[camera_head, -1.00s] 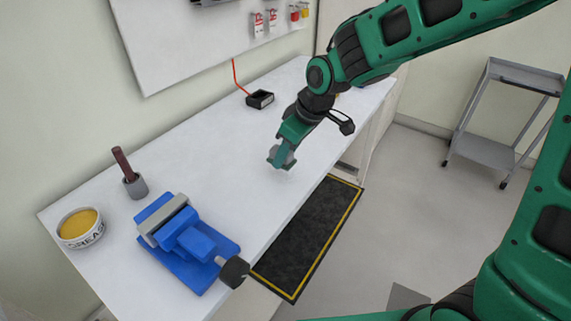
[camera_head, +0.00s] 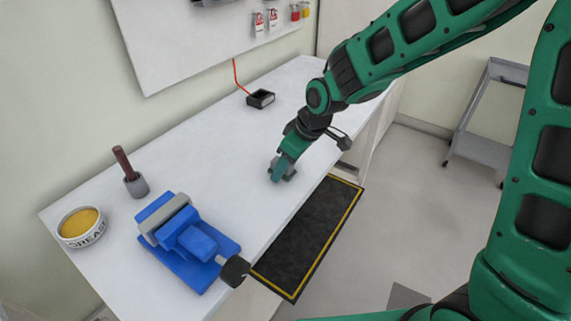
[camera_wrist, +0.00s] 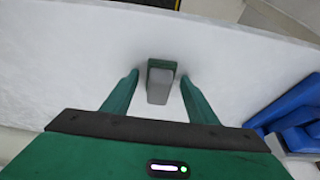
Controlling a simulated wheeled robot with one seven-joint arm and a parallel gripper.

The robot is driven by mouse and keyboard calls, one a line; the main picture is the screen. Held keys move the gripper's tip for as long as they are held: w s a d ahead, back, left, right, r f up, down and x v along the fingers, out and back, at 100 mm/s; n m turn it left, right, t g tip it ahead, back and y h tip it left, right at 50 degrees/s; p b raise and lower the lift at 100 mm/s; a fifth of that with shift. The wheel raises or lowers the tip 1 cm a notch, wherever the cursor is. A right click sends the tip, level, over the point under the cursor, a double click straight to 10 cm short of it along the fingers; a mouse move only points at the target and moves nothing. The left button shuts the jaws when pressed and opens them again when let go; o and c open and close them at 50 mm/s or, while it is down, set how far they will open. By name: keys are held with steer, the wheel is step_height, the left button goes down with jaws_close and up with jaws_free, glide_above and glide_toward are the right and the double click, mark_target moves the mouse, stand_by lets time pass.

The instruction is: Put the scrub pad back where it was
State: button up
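The scrub pad appears to be the small grey block with a dark green layer (camera_wrist: 160,83) in the wrist view. It is on the white bench top, between the two fingers of my gripper (camera_wrist: 160,78). A strip of white bench shows between the block and each finger, so the gripper is open around it without visible contact. In the head view my gripper (camera_head: 277,176) is low at the bench, near its front edge. A grey part of the pad (camera_head: 290,174) shows beside the fingers; the rest is hidden there.
A blue vise (camera_head: 190,243) stands at the near left of the bench (camera_head: 225,150). A black open box (camera_head: 260,99) sits farther back. A black mat (camera_head: 308,238) lies on the floor.

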steer(key=v, duration=1.2)
steer(key=shift+r, duration=0.1)
steer(key=s+d+m+h, duration=0.2)
steer(key=s+d+m, duration=0.2)
steer(key=d, duration=0.8)
steer(key=s+d+m+h, duration=0.1)
steer(key=s+d+m, duration=0.4)
steer(key=d, duration=0.6)
steer(key=s+d+f+m+g, duration=0.1)
steer(key=s+d+m, duration=0.3)
steer(key=s, duration=0.4)
steer(key=s+d+f+m+g, duration=0.1)
steer(key=s+d+m+g, duration=0.1)
steer(key=s+d, duration=0.4)
steer(key=shift+s+f+m, duration=0.3)
steer(key=shift+s+m, duration=0.6)
steer(key=shift+s, duration=0.1)
steer(key=shift+a, duration=0.1)
